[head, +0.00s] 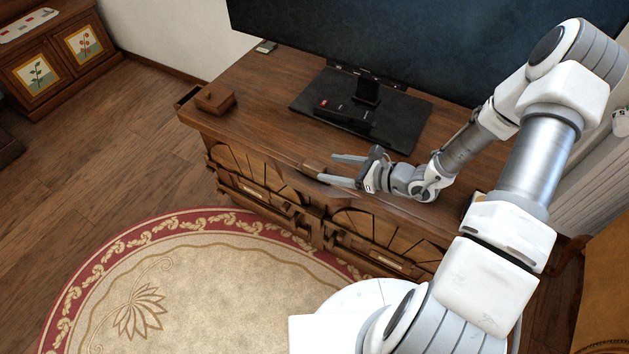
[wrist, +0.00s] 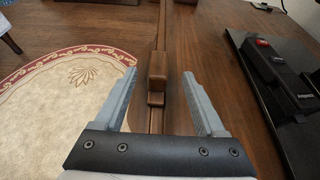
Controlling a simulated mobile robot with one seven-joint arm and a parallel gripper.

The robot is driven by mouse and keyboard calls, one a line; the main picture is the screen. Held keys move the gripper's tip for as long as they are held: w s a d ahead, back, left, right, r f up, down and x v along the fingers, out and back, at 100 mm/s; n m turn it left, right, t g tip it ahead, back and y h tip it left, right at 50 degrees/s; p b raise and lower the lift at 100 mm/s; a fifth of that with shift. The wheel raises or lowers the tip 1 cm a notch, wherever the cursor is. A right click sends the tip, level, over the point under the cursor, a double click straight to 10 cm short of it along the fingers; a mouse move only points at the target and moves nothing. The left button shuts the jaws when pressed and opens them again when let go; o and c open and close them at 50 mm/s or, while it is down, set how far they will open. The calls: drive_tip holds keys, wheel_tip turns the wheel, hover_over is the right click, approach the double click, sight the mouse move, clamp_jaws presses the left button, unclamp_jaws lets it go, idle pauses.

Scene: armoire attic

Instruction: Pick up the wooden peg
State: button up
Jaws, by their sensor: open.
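The wooden peg (head: 312,168) is a small brown piece at the front edge of the wooden cabinet top. In the wrist view the peg (wrist: 158,64) shows as a short block between the fingertips, with a finger on each side and a gap to both. My gripper (head: 327,169) is open and empty, low over the cabinet's front edge, its fingers pointing left toward the peg. In the wrist view my gripper (wrist: 159,80) has both grey fingers spread. The peg's brown matches the cabinet, so its ends are hard to make out.
The wooden cabinet (head: 250,110) carries a large monitor (head: 380,35) on a black base (head: 400,115) behind the gripper. A black remote (head: 340,113) lies on that base. A small wooden box (head: 215,98) stands at the left end. A round rug (head: 200,270) lies in front.

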sight(321, 167)
drive_tip(key=b+x, duration=0.1)
drive_tip(key=x, duration=0.2)
drive_tip(key=b+x, duration=0.1)
drive_tip(key=x, duration=0.1)
drive_tip(key=shift+a+f, duration=0.3)
drive_tip(key=shift+f, duration=0.15)
drive_tip(key=shift+w+a, duration=0.25)
drive_tip(key=shift+a, duration=0.05)
clamp_jaws()
idle(0.8)
